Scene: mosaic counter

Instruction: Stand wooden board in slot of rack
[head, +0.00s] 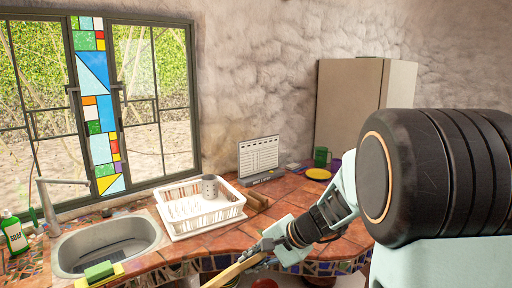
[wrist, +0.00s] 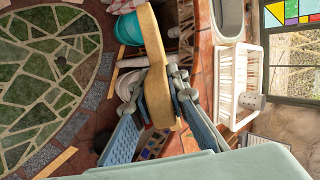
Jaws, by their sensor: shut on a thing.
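My gripper (head: 262,254) is shut on a wooden board (head: 232,271), in front of the counter edge in the head view. In the wrist view the fingers (wrist: 160,88) close on the pale, long wooden board (wrist: 157,60) from both sides. A white dish rack (head: 178,230) stands on the tiled counter beyond my gripper, with a row of upright dividers and a grey cup inside. It also shows in the wrist view (wrist: 228,110), right of the board and apart from it.
A sink (head: 107,247) with a tap, a soap bottle (head: 14,232) and a sponge (head: 99,271) are at left. A white calendar-like panel (head: 259,158), a yellow plate (head: 318,174) and a green mug (head: 321,156) stand at the back. The counter right of the holder has some free room.

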